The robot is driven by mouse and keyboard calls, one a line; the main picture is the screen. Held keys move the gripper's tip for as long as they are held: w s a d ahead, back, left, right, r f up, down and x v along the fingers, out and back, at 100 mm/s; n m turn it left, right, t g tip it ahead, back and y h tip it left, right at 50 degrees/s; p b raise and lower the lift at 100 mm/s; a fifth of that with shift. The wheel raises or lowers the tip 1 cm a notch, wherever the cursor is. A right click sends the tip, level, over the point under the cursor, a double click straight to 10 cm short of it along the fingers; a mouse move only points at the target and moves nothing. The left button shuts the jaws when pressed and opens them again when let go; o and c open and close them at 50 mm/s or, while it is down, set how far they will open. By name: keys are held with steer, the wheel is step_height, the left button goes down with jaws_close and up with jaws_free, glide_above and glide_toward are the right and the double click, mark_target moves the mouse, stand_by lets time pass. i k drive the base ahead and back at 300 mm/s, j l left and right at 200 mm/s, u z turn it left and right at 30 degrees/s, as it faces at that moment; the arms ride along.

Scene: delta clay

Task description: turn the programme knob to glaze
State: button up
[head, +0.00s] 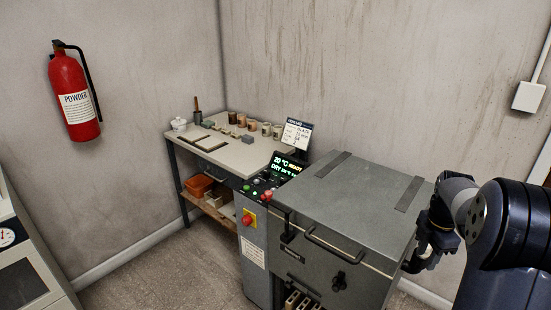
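The control panel (262,187) stands on a grey pillar left of the kiln. Small round controls sit on it, too small to tell which is the programme knob. Its display (287,165) shows "20 °C READY" and a line that starts with "DRY". A card (297,134) behind it seems to carry the word "GLAZE". My gripper (416,264) is at the right, beside the kiln's right side and well apart from the panel. It is partly hidden by the kiln and my own arm, and its fingers cannot be made out.
A red stop button (247,220) is on the pillar. A table (225,155) with several pots stands behind left. A fire extinguisher (75,95) hangs on the wall. Floor (150,275) is clear at front left.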

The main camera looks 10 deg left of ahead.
mark_target(266, 173)
steer(key=i+j, duration=0.45)
steer(key=j, duration=0.15)
steer(key=i+j, duration=0.4)
steer(key=j, duration=0.2)
steer(key=i+j, duration=0.45)
steer(key=j, duration=0.15)
steer(key=i+j, duration=0.45)
steer(key=j, duration=0.15)
steer(key=j+u, duration=0.05)
